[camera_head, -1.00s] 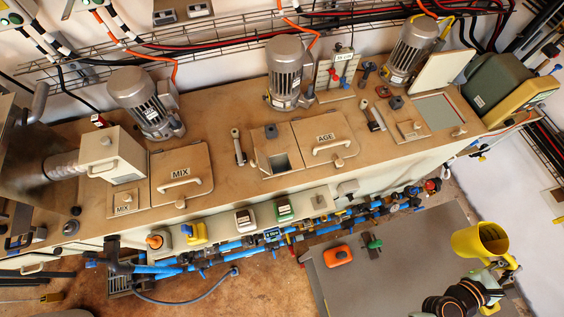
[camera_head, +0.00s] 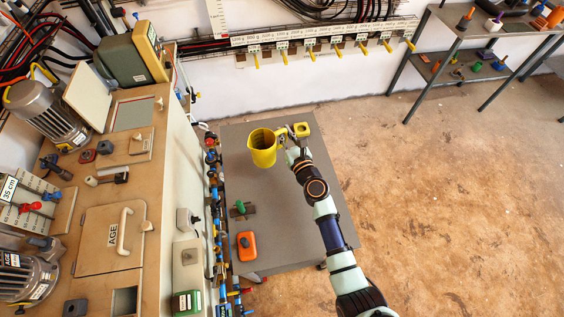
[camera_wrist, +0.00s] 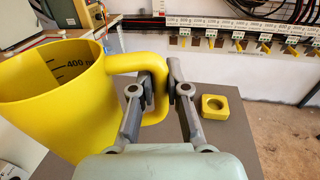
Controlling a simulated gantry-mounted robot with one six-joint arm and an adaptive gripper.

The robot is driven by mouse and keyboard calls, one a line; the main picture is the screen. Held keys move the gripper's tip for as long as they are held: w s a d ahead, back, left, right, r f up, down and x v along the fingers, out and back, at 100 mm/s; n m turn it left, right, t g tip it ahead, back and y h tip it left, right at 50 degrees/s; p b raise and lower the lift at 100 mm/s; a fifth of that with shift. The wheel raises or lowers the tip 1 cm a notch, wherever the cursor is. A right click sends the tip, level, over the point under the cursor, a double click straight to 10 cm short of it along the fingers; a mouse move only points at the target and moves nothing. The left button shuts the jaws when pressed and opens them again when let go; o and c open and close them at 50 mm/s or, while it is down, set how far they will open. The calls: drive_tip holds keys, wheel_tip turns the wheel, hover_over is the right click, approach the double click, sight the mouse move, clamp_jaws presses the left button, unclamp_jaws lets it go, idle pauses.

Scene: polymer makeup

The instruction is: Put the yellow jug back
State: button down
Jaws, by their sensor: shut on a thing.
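The yellow jug (camera_head: 263,148) is above the far end of the grey table, upright, with its open mouth up. In the wrist view the jug (camera_wrist: 60,105) fills the left side and shows a 400 mark inside. My gripper (camera_head: 287,146) is shut on the jug's handle; in the wrist view its fingers (camera_wrist: 168,88) pinch the handle from both sides. A square yellow block with a round hole (camera_head: 300,130) lies on the table right of the jug; the wrist view shows it too (camera_wrist: 215,107). Whether the jug touches the table is unclear.
The grey table (camera_head: 285,215) also carries an orange box (camera_head: 247,246) and a green-handled part (camera_head: 241,209). The tan machine (camera_head: 150,130) stands close on the left. A rail with yellow-handled valves (camera_head: 335,47) runs along the back wall. A shelf (camera_head: 490,50) is at right.

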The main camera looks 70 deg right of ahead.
wheel_tip(320, 180, down, 11)
drive_tip(key=b, duration=0.8)
drive_tip(key=shift+r, duration=0.35)
drive_tip(key=shift+f, duration=0.25)
drive_tip(key=c, duration=1.2)
unclamp_jaws()
drive_tip(key=shift+r, duration=0.25)
drive_tip(key=p+v, duration=0.1)
drive_tip(key=v, duration=1.1)
drive_tip(key=shift+a, duration=0.1)
